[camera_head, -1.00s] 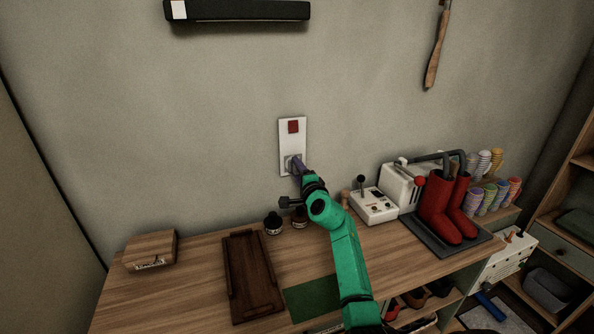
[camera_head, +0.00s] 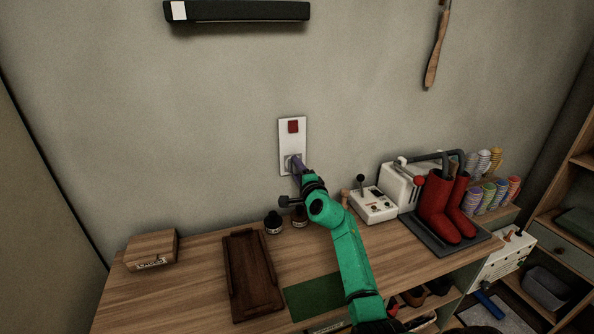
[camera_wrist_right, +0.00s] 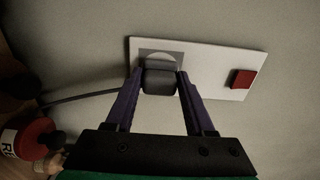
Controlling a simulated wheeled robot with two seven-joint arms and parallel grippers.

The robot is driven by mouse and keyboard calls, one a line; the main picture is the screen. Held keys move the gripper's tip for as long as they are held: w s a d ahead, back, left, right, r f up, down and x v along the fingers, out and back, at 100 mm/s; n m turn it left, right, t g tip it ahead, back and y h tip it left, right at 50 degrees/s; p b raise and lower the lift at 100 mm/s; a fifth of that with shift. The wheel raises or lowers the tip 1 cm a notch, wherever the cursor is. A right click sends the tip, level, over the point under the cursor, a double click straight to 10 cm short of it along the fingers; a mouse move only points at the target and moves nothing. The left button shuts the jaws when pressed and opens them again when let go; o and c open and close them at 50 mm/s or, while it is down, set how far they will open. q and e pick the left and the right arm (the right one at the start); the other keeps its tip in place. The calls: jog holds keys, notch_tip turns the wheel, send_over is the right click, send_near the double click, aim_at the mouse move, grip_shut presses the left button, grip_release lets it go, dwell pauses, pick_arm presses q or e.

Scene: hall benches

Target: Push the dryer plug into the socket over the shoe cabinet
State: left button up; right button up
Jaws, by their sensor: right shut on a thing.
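The white socket plate (camera_head: 287,131) is on the wall above the wooden cabinet top (camera_head: 200,270). It has a red switch (camera_head: 293,127) at its upper part and a round socket low down. My right gripper (camera_head: 296,168) is at the socket. In the right wrist view its purple fingers (camera_wrist_right: 155,90) are shut on the dark grey dryer plug (camera_wrist_right: 159,82). The plug is right in front of the round socket (camera_wrist_right: 160,57) and covers part of it. I cannot tell how deep it sits. A cable (camera_wrist_right: 80,97) runs left from the plug. My left gripper is not in view.
A white dryer unit (camera_head: 402,188) and red boots (camera_head: 437,208) stand right of my arm. Two dark bottles (camera_head: 273,223) stand below the socket. A brown tray (camera_head: 250,278) and wooden box (camera_head: 151,250) are at left. A black bar (camera_head: 240,11) hangs above.

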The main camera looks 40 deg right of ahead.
jog(key=shift+w+d, duration=0.15)
jog(key=shift+w, duration=0.25)
jog(key=o, duration=1.3)
jog(key=shift+o, duration=0.2)
jog(key=shift+s+a+f, duration=0.1)
jog(key=shift+s+a, duration=0.2)
jog(key=shift+s, duration=0.3)
jog(key=v, duration=1.3)
jog(key=shift+s+b, duration=0.2)
jog(key=shift+b, duration=0.25)
jog(key=shift+d, duration=0.1)
